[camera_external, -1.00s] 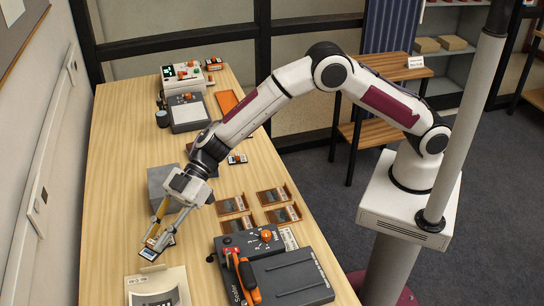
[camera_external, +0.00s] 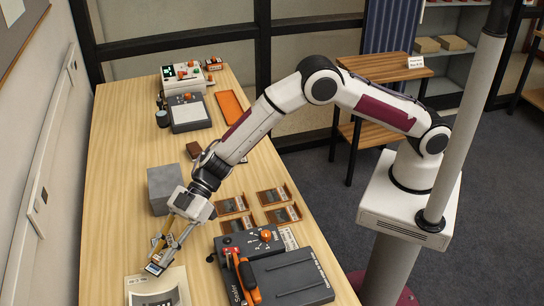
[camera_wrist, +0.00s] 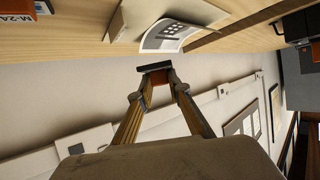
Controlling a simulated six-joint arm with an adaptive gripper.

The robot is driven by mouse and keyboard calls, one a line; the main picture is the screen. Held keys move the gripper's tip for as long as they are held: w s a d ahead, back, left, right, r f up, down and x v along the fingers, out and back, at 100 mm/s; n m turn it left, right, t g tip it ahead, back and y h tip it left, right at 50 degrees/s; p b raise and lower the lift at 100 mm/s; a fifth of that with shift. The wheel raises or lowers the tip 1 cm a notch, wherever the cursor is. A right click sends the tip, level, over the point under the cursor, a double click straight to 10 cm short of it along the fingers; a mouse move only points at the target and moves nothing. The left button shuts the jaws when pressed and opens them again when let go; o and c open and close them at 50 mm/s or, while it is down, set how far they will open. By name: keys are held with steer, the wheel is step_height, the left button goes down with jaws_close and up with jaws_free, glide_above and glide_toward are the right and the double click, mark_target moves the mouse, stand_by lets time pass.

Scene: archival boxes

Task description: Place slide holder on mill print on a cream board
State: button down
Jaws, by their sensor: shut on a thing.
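My gripper (camera_external: 160,256) is shut on the slide holder (camera_external: 154,268), a small dark-edged piece with a pale face. In the wrist view, the fingertips of my gripper (camera_wrist: 157,80) close on the slide holder (camera_wrist: 154,66), seen edge-on as a dark bar with an orange-brown part. The mill print (camera_external: 154,297) lies on a cream board (camera_external: 132,281) at the near end of the table. The holder is at the board's far edge; I cannot tell if it touches. The print (camera_wrist: 168,36) and cream board (camera_wrist: 122,22) also show in the wrist view.
A grey block (camera_external: 164,188) stands just beyond my gripper. A dark grey device with an orange handle (camera_external: 275,275) sits right of the board. Several framed slides (camera_external: 272,196) lie behind that device. The table's left strip (camera_external: 112,220) is clear.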

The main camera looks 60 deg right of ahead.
steer(key=shift+f, duration=0.1)
steer(key=shift+f, duration=1.85)
steer(key=shift+f, duration=0.6)
steer(key=c, duration=1.9)
jaws_free()
steer(key=shift+r, duration=0.1)
steer(key=shift+r, duration=0.4)
steer(key=shift+d+r, duration=0.15)
steer(key=shift+r, duration=0.05)
steer(key=v, duration=1.1)
steer(key=shift+d+r, duration=0.1)
steer(key=shift+d, duration=0.2)
